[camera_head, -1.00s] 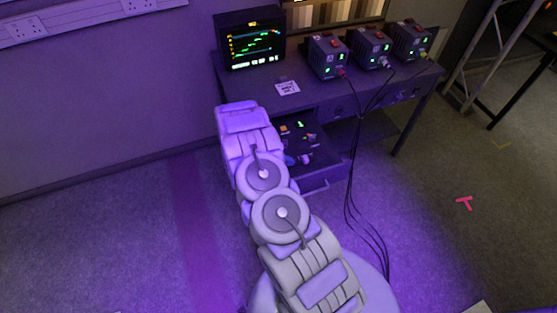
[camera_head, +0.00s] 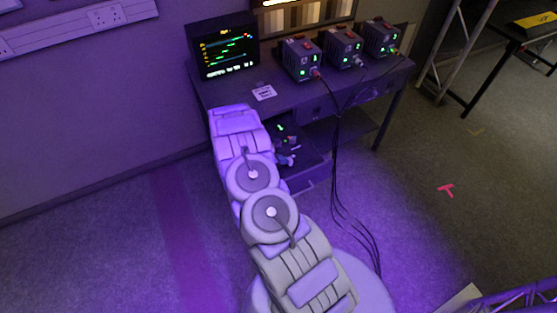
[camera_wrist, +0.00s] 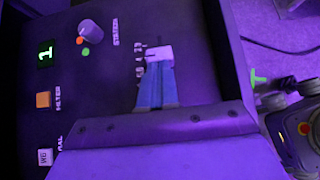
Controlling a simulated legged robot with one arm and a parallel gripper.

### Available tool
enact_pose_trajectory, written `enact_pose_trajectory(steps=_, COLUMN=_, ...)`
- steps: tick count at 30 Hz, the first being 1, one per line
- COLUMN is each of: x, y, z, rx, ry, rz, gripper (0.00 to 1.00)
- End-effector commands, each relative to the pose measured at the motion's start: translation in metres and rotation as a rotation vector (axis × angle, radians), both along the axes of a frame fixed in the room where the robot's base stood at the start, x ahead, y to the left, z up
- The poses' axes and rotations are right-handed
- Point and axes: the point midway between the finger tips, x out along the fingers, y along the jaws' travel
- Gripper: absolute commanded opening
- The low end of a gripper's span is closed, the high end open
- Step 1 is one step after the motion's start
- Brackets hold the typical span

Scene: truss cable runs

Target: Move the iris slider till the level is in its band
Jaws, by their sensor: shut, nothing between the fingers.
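My gripper (camera_wrist: 158,64) shows in the wrist view as two blue fingers, shut together and pointing over a dark control panel (camera_wrist: 110,100). A pale block sits at their tips; I cannot tell whether it is the fingertips or a slider cap. Small scale markings beside the fingers are partly covered, and the iris slider cannot be made out clearly.
The panel carries a grey knob (camera_wrist: 91,32), an orange button (camera_wrist: 43,99), a WB button (camera_wrist: 45,156) and a green "1" display (camera_wrist: 46,53). Several power boxes (camera_head: 301,59) stand on the desk. Black cables (camera_head: 337,160) hang to the floor right of my arm.

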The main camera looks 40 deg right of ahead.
Motion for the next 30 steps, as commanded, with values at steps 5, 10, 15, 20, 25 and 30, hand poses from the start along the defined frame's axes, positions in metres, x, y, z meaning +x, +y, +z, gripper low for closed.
enact_pose_trajectory(steps=5, x=-0.001, y=-0.003, z=0.000, rx=0.001, ry=0.000, rz=-0.001, gripper=0.00)
enact_pose_trajectory(steps=10, x=-0.001, y=-0.003, z=-0.001, rx=0.001, ry=0.000, rz=0.000, gripper=0.00)
enact_pose_trajectory(steps=15, x=0.001, y=0.003, z=-0.001, rx=0.001, ry=0.001, rz=0.002, gripper=0.00)
enact_pose_trajectory(steps=20, x=0.005, y=0.026, z=-0.001, rx=0.002, ry=0.002, rz=0.002, gripper=0.00)
enact_pose_trajectory(steps=25, x=0.011, y=0.055, z=0.020, rx=0.004, ry=-0.002, rz=0.002, gripper=0.00)
enact_pose_trajectory(steps=30, x=0.016, y=0.080, z=0.044, rx=0.002, ry=-0.001, rz=-0.001, gripper=0.00)
